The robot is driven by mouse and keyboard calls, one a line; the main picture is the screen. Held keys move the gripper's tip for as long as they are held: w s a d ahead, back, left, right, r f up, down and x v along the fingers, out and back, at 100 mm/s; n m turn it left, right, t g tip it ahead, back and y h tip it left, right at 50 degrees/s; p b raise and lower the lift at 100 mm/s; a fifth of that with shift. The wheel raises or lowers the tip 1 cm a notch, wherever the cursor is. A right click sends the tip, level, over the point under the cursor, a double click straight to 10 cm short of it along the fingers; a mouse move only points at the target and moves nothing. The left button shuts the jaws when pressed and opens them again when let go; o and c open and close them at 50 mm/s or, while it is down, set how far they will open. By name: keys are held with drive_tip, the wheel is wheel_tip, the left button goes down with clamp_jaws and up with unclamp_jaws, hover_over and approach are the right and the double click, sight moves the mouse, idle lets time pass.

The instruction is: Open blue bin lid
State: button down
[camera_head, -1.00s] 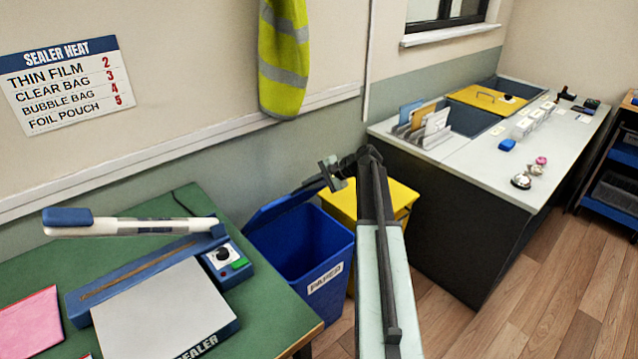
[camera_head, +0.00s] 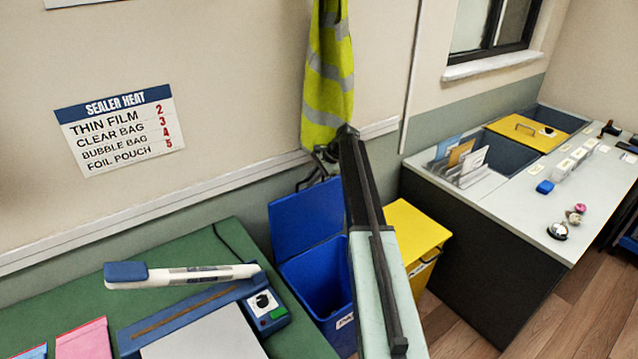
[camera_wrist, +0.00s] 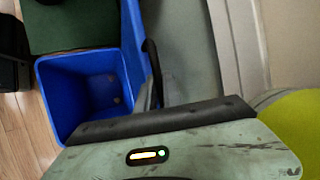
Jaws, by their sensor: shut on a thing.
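The blue bin (camera_head: 318,283) stands open between the green table and a yellow bin; its blue inside shows in the wrist view (camera_wrist: 75,90). Its blue lid (camera_head: 303,218) is raised steeply at the back of the bin, on the wall side. The lid shows nearly edge-on in the wrist view (camera_wrist: 133,45), with a dark curved bar beside it. My gripper (camera_head: 312,178) is at the lid's upper edge and is shut on the lid. My arm hides the bin's right side, and the exact grip is too small to see.
The yellow bin (camera_head: 415,232) stands close on the right. The green table (camera_head: 200,250) with the sealer (camera_head: 190,320) is on the left. A hi-vis vest (camera_head: 328,75) hangs on the wall just above my gripper. A grey-topped counter (camera_head: 500,205) stands farther right.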

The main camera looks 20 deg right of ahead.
drive_tip(key=shift+w+a, duration=0.4)
drive_tip(key=shift+w, duration=0.15)
drive_tip(key=c, duration=1.5)
unclamp_jaws()
drive_tip(key=shift+s+a, duration=0.1)
drive_tip(key=shift+r, duration=0.1)
drive_tip(key=shift+d, duration=0.2)
drive_tip(key=p+v, duration=0.6)
drive_tip(key=v, duration=0.1)
drive_tip(key=shift+s+d+r+p, duration=0.1)
drive_tip(key=shift+s+r+p, duration=0.05)
drive_tip(key=shift+r+p, duration=0.25)
